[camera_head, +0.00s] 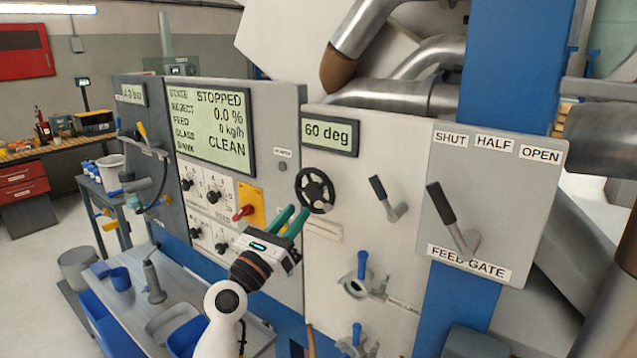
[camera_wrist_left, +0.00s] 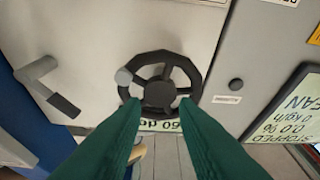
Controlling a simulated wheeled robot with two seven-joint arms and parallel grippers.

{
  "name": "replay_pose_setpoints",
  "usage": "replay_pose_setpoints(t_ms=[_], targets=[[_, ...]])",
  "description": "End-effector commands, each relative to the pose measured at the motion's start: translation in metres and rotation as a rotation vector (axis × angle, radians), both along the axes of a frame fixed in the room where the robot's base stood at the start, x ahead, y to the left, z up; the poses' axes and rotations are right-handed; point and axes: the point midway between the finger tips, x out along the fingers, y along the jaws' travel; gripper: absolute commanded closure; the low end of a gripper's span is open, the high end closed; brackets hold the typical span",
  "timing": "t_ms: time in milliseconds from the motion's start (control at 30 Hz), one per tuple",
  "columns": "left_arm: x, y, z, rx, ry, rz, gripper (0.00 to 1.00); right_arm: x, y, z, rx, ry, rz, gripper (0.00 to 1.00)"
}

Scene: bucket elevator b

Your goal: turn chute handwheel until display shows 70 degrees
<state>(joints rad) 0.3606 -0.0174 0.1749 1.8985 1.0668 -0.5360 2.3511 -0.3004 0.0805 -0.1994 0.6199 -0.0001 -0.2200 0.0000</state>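The chute handwheel (camera_head: 316,190) is black and spoked, on the light grey panel. The display (camera_head: 330,133) above it reads 60 deg. My left gripper (camera_head: 293,214) has green fingers and is just to the lower left of the wheel. In the left wrist view, the handwheel (camera_wrist_left: 159,92) appears inverted with a grey knob (camera_wrist_left: 124,76) on its rim. The left gripper's fingers (camera_wrist_left: 161,104) are apart with nothing between them, their tips overlapping the near rim in the picture; I cannot tell whether they touch it. They partly hide the display (camera_wrist_left: 161,125) there. My right gripper is not in view.
A lever (camera_head: 386,198) is right of the wheel, and the larger FEED GATE lever (camera_head: 446,215) is farther right. A red switch on a yellow plate (camera_head: 249,203) is close left of my gripper. The big screen (camera_head: 210,127) shows STOPPED. Blue bins (camera_head: 105,322) stand lower left.

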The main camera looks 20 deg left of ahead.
Motion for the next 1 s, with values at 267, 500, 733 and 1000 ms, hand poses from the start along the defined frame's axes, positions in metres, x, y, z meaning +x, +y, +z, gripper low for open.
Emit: replay_pose_setpoints(t_ms=[267,500,733,1000], targets=[[0.05,-0.016,0.025,0.001,0.001,0.0,0.73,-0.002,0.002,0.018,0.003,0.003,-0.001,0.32],[0.072,-0.023,0.032,0.003,0.0,0.002,0.73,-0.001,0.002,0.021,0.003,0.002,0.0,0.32],[0.075,-0.024,0.032,0.003,0.002,0.002,0.73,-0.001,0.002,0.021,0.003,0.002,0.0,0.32],[0.075,-0.024,0.032,0.003,0.001,0.002,0.99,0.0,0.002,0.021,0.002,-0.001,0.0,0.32]])
